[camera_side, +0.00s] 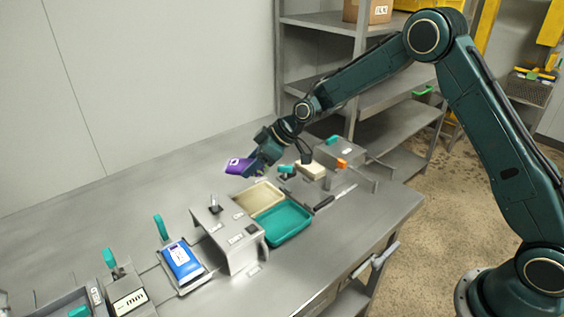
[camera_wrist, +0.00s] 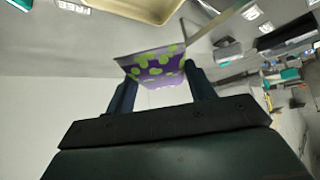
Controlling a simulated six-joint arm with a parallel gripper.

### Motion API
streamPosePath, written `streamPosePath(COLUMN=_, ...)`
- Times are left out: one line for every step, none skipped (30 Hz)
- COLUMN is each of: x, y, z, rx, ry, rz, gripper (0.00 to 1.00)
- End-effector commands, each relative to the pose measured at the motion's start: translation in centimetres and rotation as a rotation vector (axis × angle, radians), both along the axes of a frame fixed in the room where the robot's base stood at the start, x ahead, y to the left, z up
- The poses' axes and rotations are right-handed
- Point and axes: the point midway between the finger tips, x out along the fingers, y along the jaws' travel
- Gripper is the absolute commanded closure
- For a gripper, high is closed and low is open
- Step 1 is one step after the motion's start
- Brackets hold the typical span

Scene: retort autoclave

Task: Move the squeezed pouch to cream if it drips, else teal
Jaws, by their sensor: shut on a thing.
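My gripper (camera_side: 253,167) is shut on a purple pouch (camera_side: 239,166) and holds it in the air, behind and left of the trays. In the wrist view the pouch (camera_wrist: 155,66) shows green spots and sits between the two fingers of my gripper (camera_wrist: 158,88). No drip shows under the pouch in these views. The cream tray (camera_side: 247,211) and the teal tray (camera_side: 303,238) stand side by side on the bench, with no pouch visible in either. Part of the cream tray (camera_wrist: 148,18) also shows at the top of the wrist view.
A grey metal box (camera_side: 240,250) stands left of the trays. A blue-and-white pouch (camera_side: 182,262) lies on a plate further left, beside a teal handle (camera_side: 160,227). A dark-handled tool (camera_side: 324,203) and a grey device (camera_side: 341,154) are to the right. The bench behind is clear.

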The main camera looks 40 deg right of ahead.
Motion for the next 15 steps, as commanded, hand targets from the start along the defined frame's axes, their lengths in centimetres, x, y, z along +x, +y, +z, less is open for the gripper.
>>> streamPosePath(x=0.48, y=0.01, z=0.03, rx=0.001, ry=-0.001, rz=0.045, gripper=0.74)
streamPosePath(x=0.65, y=0.12, z=0.11, rx=0.000, ry=-0.002, rz=0.077, gripper=0.74)
streamPosePath(x=0.83, y=0.24, z=0.15, rx=0.000, ry=-0.001, rz=0.119, gripper=0.74)
streamPosePath(x=0.99, y=0.26, z=0.18, rx=0.000, ry=-0.002, rz=0.149, gripper=0.74)
streamPosePath(x=1.10, y=0.28, z=0.23, rx=0.000, ry=-0.003, rz=0.179, gripper=0.74)
streamPosePath(x=1.20, y=0.29, z=0.22, rx=-0.001, ry=-0.001, rz=0.221, gripper=0.74)
streamPosePath(x=1.24, y=0.32, z=0.25, rx=0.000, ry=-0.001, rz=0.252, gripper=0.74)
streamPosePath(x=1.31, y=0.30, z=0.24, rx=-0.001, ry=-0.002, rz=0.282, gripper=0.74)
streamPosePath(x=1.36, y=0.24, z=0.22, rx=-0.001, ry=-0.001, rz=0.321, gripper=0.74)
streamPosePath(x=1.42, y=0.15, z=0.24, rx=-0.001, ry=-0.003, rz=0.350, gripper=0.74)
streamPosePath(x=1.41, y=0.09, z=0.18, rx=-0.002, ry=-0.002, rz=0.380, gripper=0.74)
streamPosePath(x=1.41, y=0.01, z=0.17, rx=-0.001, ry=-0.002, rz=0.417, gripper=0.74)
streamPosePath(x=1.37, y=-0.08, z=0.08, rx=-0.001, ry=-0.001, rz=0.446, gripper=0.74)
streamPosePath(x=1.39, y=-0.20, z=0.06, rx=-0.002, ry=-0.002, rz=0.473, gripper=0.74)
streamPosePath(x=1.36, y=-0.37, z=-0.02, rx=-0.002, ry=-0.002, rz=0.508, gripper=0.74)
